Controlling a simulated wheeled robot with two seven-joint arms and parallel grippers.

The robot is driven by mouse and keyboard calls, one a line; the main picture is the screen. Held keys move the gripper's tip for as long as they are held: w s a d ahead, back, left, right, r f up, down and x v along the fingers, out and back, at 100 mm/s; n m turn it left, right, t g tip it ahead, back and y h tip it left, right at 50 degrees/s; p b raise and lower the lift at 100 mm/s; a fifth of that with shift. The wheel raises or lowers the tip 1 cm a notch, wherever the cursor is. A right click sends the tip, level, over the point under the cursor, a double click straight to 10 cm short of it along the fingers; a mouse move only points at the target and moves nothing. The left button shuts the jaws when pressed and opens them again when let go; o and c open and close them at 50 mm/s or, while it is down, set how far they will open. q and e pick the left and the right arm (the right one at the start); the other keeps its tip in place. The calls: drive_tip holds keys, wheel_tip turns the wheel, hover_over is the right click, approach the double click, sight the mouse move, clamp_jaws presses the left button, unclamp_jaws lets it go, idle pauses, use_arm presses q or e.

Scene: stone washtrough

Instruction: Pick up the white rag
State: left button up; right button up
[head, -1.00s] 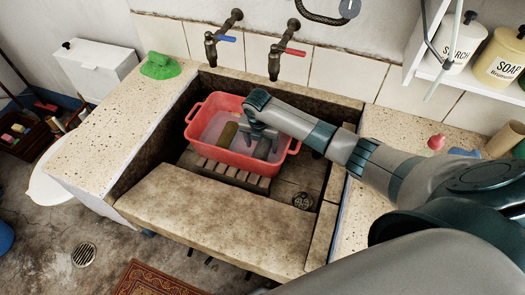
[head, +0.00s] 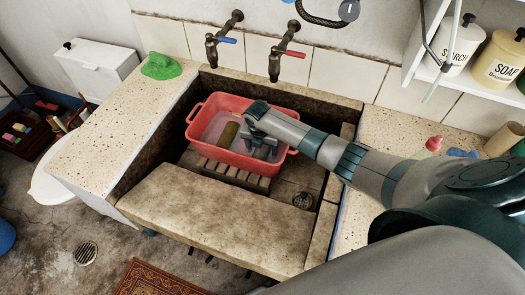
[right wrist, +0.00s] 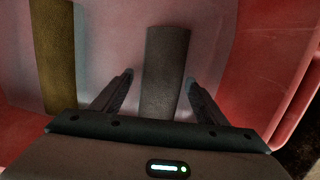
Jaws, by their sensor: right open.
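The red tub (head: 205,103) stands in the stone trough with shallow, cloudy water in it. My right gripper (head: 262,152) is down inside the tub, open. In the right wrist view, a narrow grey strip (right wrist: 167,65) lies between the two spread fingers (right wrist: 159,78), with a gap on each side. Its colour is dim, and I cannot tell surely whether it is the white rag. An olive-brown block (head: 228,133) lies left of the gripper; it also shows in the right wrist view (right wrist: 58,60). My left gripper is out of view.
The tub rests on a slatted wooden rack (head: 228,171). A red-handled tap (head: 275,62) and a blue-handled tap (head: 212,48) hang behind it. A green cloth (head: 160,66) lies on the left counter. The trough's front ledge (head: 215,207) is clear.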

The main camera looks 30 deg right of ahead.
drive_tip(key=c, duration=1.2)
drive_tip(key=shift+c, duration=0.2)
drive_tip(key=shift+r, duration=0.15)
